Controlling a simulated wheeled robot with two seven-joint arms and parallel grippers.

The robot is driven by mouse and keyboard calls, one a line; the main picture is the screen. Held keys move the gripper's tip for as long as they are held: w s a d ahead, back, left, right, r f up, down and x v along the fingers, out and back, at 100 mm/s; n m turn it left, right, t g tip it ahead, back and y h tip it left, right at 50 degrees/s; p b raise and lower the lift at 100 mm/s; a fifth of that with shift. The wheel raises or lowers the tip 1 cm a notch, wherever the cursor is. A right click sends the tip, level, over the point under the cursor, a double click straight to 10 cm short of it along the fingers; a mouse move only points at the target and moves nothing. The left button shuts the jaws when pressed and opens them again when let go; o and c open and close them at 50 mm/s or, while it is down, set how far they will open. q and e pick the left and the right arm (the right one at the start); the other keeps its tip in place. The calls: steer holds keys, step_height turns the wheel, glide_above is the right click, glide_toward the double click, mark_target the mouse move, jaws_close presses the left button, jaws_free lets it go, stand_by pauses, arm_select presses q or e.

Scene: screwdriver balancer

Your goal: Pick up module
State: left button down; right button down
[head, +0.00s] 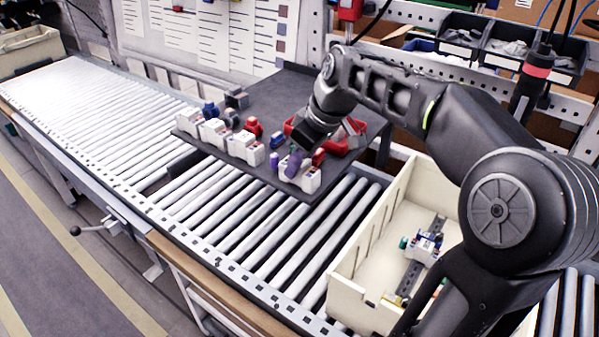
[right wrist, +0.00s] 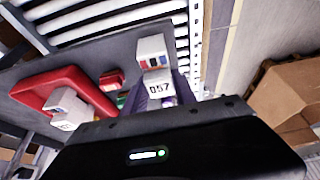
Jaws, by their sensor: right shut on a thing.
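A white module (head: 311,180) stands at the right end of the front row on the dark board (head: 272,98). My right gripper (head: 284,163) reaches down over it, with purple fingertips around the module. In the right wrist view the module (right wrist: 152,50) has a label reading 057, with the purple fingers (right wrist: 162,98) on either side of it. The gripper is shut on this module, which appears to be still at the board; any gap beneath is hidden. My left gripper is not in view.
Other white modules (head: 245,148) stand left along the board, with small blue and red ones (head: 254,126) behind. A red tray (head: 343,147) lies beside my gripper. A cream bin (head: 346,294) holding a rail with modules (head: 427,247) stands at right. Rollers at left are clear.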

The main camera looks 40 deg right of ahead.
steer(key=shift+r, duration=0.1)
step_height(320, 180, up, 10)
steer(key=shift+f, duration=0.1)
stand_by(0.6)
stand_by(0.8)
